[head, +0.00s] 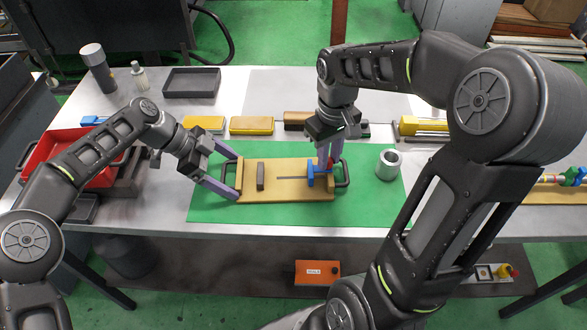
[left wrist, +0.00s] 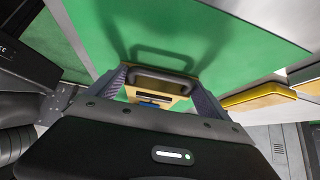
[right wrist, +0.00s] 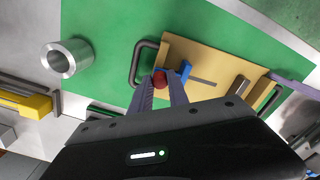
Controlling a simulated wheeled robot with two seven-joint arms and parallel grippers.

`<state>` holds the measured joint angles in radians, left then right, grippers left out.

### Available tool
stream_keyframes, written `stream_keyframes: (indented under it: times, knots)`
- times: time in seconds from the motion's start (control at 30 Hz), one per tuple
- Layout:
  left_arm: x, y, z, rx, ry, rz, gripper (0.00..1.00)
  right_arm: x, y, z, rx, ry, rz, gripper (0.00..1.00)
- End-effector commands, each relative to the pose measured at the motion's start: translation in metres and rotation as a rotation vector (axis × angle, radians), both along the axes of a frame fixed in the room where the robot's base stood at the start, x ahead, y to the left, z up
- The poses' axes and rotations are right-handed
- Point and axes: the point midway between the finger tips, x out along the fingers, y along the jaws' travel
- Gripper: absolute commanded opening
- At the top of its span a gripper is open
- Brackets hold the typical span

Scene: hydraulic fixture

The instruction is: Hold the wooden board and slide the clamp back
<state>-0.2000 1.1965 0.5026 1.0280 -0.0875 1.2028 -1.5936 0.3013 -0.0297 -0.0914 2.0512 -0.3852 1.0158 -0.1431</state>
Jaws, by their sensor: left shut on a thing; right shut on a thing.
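The wooden board (head: 283,188) lies on a green mat (head: 375,209), with a dark handle at each end. A blue clamp (head: 319,176) with a red knob sits near its right end, beside a dark slot. A small dark block (head: 260,176) stands on the board's left part. My left gripper (head: 231,180) is at the board's left end; its fingers (left wrist: 160,82) are around the left handle and board edge. My right gripper (head: 327,158) comes from above, its fingers shut on the clamp's red knob (right wrist: 161,79), which also shows between them in the right wrist view.
A metal cylinder (head: 388,164) stands right of the board on the mat. Yellow blocks (head: 251,125) lie behind it. A red tray (head: 60,150) is at the left and a dark tray (head: 191,82) at the back. The mat in front of the board is clear.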

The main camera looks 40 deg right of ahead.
Motion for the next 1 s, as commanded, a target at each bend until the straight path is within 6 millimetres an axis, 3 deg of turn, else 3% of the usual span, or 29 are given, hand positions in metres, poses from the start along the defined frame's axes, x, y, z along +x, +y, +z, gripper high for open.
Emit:
stream_keyframes:
  times: [0.57,0.6,0.87,1.0]
  knots:
    - [0.0005,0.0017,-0.0013,0.004,-0.001,-0.001,0.39,-0.0043,-0.0078,0.0003,-0.002,-0.001,-0.001,0.00]
    - [0.0005,0.0017,-0.0013,0.004,-0.001,-0.001,0.39,-0.0042,-0.0076,0.0003,-0.002,-0.001,-0.001,0.24]
    - [0.0004,0.0014,-0.0013,0.003,0.000,0.000,0.39,-0.0040,-0.0067,0.0001,-0.001,0.000,-0.001,0.45]
    - [0.0003,0.0012,-0.0012,0.003,0.000,0.000,0.39,-0.0039,-0.0064,0.0000,-0.001,0.000,0.000,0.46]
